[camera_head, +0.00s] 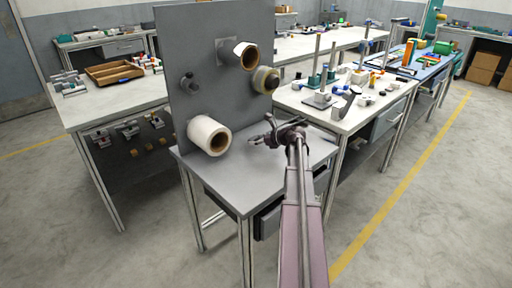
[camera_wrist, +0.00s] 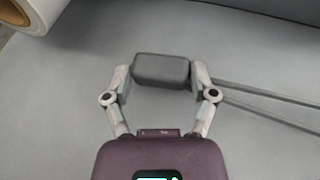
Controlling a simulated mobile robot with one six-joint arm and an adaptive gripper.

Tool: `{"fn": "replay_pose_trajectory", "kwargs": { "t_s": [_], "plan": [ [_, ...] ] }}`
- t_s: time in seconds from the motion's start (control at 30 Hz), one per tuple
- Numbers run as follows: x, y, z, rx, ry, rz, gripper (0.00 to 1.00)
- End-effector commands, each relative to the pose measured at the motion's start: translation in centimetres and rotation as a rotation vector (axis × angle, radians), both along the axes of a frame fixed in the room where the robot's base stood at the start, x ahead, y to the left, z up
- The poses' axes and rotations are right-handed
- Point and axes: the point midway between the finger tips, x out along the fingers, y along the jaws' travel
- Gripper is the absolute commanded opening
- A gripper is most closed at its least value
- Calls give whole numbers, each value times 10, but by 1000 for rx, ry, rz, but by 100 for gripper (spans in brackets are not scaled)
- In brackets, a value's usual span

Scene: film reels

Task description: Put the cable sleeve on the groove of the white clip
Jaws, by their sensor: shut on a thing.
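My gripper (camera_head: 264,136) reaches over the grey bench in front of the upright panel. In the wrist view its two fingers are closed on the sides of a dark grey, rounded, short piece (camera_wrist: 161,69), which appears to be the cable sleeve. The piece lies crosswise between the fingertips, above the grey bench surface. In the head view the held piece is too small to make out clearly. I cannot pick out the white clip with its groove in either view.
The grey bench (camera_head: 243,185) carries an upright panel (camera_head: 203,40) with rolls on it. A large white roll (camera_head: 203,132) sits low on it, left of my gripper; its edge shows in the wrist view (camera_wrist: 38,14). A cluttered white table (camera_head: 345,118) stands right.

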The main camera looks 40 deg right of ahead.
Motion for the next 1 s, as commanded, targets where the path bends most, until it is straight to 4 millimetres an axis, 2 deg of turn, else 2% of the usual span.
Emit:
{"fn": "replay_pose_trajectory", "kwargs": {
  "t_s": [0.03,0.2,0.77,0.8,0.87,0.9,1.0],
  "plan": [
    [0,0,-9,0,0,0,19],
    [0,0,-19,0,0,0,19],
    [-1,-1,-23,0,0,-1,19],
    [-1,-1,-23,0,0,-1,76],
    [-1,-1,-22,0,0,-1,94],
    [-1,-1,-22,0,0,-1,100],
    [-1,-1,-22,0,0,-1,100]
  ]
}}
